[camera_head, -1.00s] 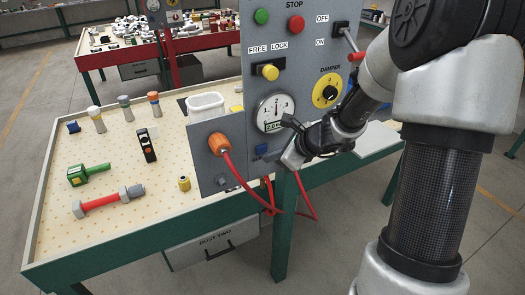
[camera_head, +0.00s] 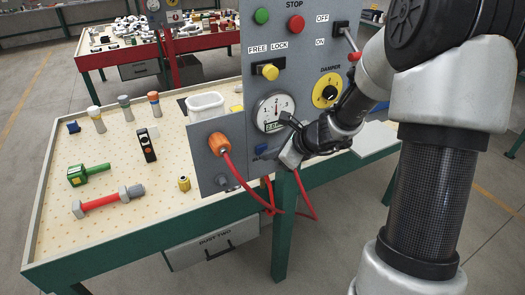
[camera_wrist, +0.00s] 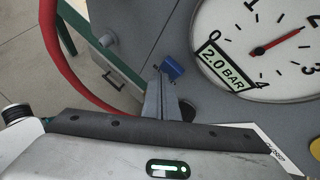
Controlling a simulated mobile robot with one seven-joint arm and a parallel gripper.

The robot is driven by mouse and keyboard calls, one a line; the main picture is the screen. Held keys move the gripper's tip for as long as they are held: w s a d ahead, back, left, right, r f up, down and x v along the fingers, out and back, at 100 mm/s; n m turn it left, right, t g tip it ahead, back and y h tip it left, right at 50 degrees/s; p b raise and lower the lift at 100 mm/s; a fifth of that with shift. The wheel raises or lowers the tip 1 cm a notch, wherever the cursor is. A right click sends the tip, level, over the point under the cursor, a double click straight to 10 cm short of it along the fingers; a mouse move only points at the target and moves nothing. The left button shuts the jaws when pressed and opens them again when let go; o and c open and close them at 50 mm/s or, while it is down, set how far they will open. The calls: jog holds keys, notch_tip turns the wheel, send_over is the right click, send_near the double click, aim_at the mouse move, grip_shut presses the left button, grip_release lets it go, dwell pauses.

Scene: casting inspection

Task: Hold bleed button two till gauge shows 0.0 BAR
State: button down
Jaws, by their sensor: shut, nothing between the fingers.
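The pressure gauge (camera_head: 273,112) is a white dial on the grey panel. In the wrist view the gauge (camera_wrist: 270,50) reads 2.0 BAR, with its red needle near 2. A blue button (camera_wrist: 173,68) is below the gauge on the panel; it also shows in the head view (camera_head: 261,149). Its number cannot be read. My gripper (camera_wrist: 165,84) is shut and empty, its fingertips right at the blue button's near edge. I cannot tell whether they touch or press it. In the head view my gripper (camera_head: 288,158) is at the panel's lower right, its tips partly hidden.
The panel carries an orange connector (camera_head: 219,144) with a red hose (camera_head: 240,184), a yellow button (camera_head: 270,72) and a yellow damper dial (camera_head: 327,92). The pegboard table (camera_head: 110,195) at left holds several loose parts. A white bin (camera_head: 206,106) stands behind the panel.

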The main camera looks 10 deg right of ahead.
jog(key=shift+w+a, duration=0.1)
jog(key=shift+w, duration=0.3)
dwell(0.4)
jog(key=shift+s, duration=0.15)
dwell(1.4)
jog(key=shift+s+d+b, duration=0.25)
jog(key=shift+s+b, duration=0.1)
jog(key=shift+s, duration=0.3)
jog(key=s, duration=0.1)
jog(key=s+d+b, duration=0.1)
jog(key=s, duration=0.2)
jog(key=shift+s+d, duration=0.25)
jog(key=shift+s, duration=0.15)
